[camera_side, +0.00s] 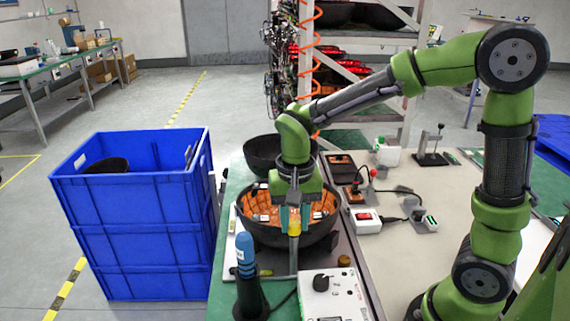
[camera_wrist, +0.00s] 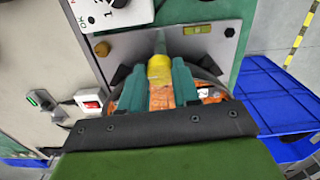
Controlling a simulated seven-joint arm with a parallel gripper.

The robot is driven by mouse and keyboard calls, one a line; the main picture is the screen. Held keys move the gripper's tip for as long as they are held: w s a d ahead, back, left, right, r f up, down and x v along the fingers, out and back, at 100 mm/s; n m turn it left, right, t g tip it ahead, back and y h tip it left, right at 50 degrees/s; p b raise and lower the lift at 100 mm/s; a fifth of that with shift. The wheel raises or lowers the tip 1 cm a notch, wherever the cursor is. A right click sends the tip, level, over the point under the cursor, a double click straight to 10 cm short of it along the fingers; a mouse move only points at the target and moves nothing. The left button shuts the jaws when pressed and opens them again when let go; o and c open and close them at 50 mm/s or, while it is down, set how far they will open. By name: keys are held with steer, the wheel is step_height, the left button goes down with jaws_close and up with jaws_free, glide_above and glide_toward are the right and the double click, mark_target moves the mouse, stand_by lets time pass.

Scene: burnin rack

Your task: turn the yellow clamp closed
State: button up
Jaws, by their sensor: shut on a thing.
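The yellow clamp (camera_side: 294,228) stands at the front rim of a black bowl (camera_side: 275,236) with an orange, panelled inside. A grey rod runs down from the clamp in the side view. My gripper (camera_side: 294,214) points down over the bowl, its teal fingers on either side of the clamp. In the wrist view the clamp (camera_wrist: 159,68) sits between the two teal fingers of my gripper (camera_wrist: 160,88), which are shut on it. The fingers hide part of the clamp and of the bowl, and I cannot tell the clamp's exact turn angle.
A blue-topped dark post (camera_side: 246,265) and a white control box with a black knob (camera_side: 330,293) stand in front of the bowl. A second black bowl (camera_side: 265,152) is behind. Stacked blue crates (camera_side: 140,225) stand left. A red-switch box (camera_side: 365,219) lies right.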

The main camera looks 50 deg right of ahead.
steer(key=n, duration=0.3)
steer(key=shift+n, duration=0.4)
steer(key=n, duration=0.4)
steer(key=shift+n, duration=0.3)
steer(key=n, duration=0.4)
steer(key=shift+r+n, duration=0.1)
steer(key=shift+n, duration=2.1)
steer(key=o, duration=1.1)
steer(key=shift+c, duration=0.2)
